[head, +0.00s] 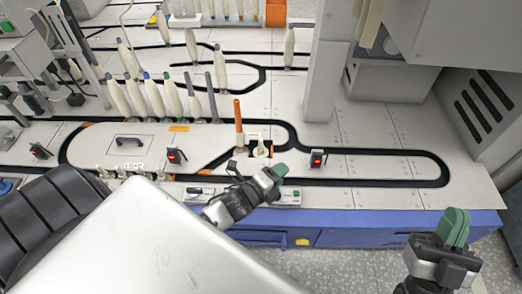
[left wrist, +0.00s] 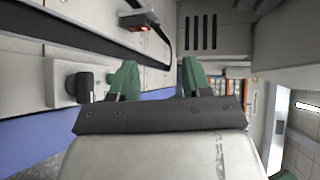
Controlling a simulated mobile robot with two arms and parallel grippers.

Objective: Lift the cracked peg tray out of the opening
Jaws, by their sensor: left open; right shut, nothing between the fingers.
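A small pale tray with an upright peg (head: 262,150) sits at a dark-edged opening in the track on the tabletop, in the middle of the head view. No crack can be made out at this size. My left gripper (head: 274,174) is just in front of and below it in the picture, apart from it as far as I can tell. In the left wrist view its green fingers (left wrist: 158,78) are spread with nothing between them; the tray cannot be made out there. My right gripper (head: 455,229) is shut and empty, off the table's front edge at the right.
An orange-brown post (head: 238,124) stands just left of the opening. Red-lit sensor blocks (head: 317,160) and (head: 175,156) sit beside the track. Several white bobbins (head: 137,99) stand behind. A control strip (head: 287,196) runs along the front edge. The right track loop is clear.

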